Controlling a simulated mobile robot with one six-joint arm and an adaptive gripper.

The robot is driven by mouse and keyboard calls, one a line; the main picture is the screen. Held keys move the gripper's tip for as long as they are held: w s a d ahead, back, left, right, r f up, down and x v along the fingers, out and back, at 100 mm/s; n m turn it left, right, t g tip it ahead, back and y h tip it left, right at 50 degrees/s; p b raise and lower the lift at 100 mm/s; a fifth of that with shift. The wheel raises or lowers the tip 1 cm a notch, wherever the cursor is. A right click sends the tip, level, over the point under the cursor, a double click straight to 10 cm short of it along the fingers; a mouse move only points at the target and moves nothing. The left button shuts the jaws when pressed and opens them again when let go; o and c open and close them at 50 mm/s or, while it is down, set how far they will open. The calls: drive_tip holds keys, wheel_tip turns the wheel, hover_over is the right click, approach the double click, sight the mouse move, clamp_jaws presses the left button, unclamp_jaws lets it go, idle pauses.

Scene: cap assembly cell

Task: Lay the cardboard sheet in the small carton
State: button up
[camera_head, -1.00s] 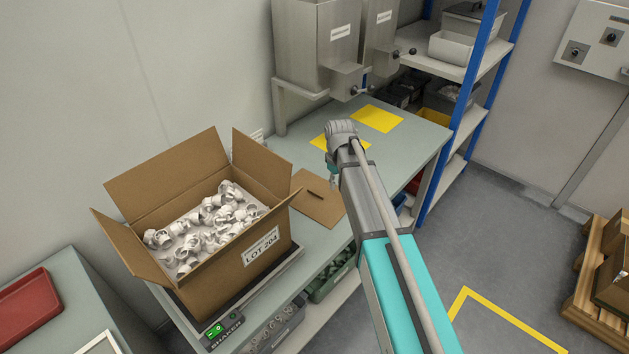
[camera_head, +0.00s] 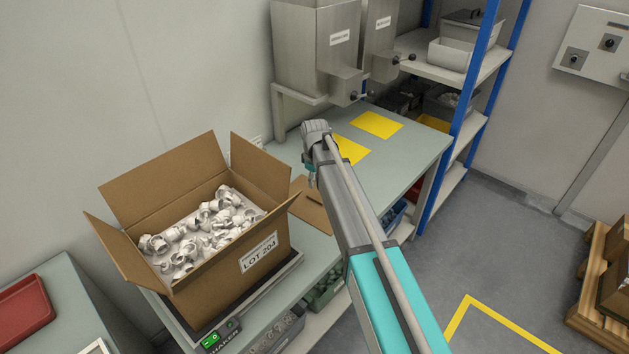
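The open small carton (camera_head: 205,278), labelled LOT 204, stands on a shaker plate at the left of the bench, its flaps spread. Several white caps (camera_head: 205,232) lie inside it in a layer. The brown cardboard sheet (camera_head: 311,203) lies flat on the bench just right of the carton, partly hidden by my arm and a flap. My arm reaches over the bench from the lower right. My gripper (camera_head: 311,180) hangs beside the sheet, mostly hidden behind my arm. I cannot tell whether its fingers are open or whether they touch the sheet.
Steel dispensers (camera_head: 315,50) stand at the back of the bench, with yellow squares (camera_head: 377,124) in front. A blue-posted shelf (camera_head: 470,110) is at the right. The shaker's control box (camera_head: 217,336) sits at the front. A red tray (camera_head: 24,309) lies at far left.

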sight(315, 199)
drive_tip(key=shift+f, duration=0.2)
drive_tip(key=shift+f+b, duration=3.9)
drive_tip(key=shift+b, duration=0.1)
clamp_jaws()
drive_tip(key=shift+r, duration=0.1)
drive_tip(key=shift+r+p, duration=3.9)
drive_tip(key=shift+p, duration=0.1)
drive_tip(key=shift+r, duration=0.1)
drive_tip(key=shift+r+p, duration=0.6)
drive_tip(key=shift+p, duration=0.05)
wheel_tip(315, 199, up, 30)
drive_tip(key=n+p, duration=0.6)
drive_tip(key=p, duration=2.3)
drive_tip(key=shift+p, duration=0.4)
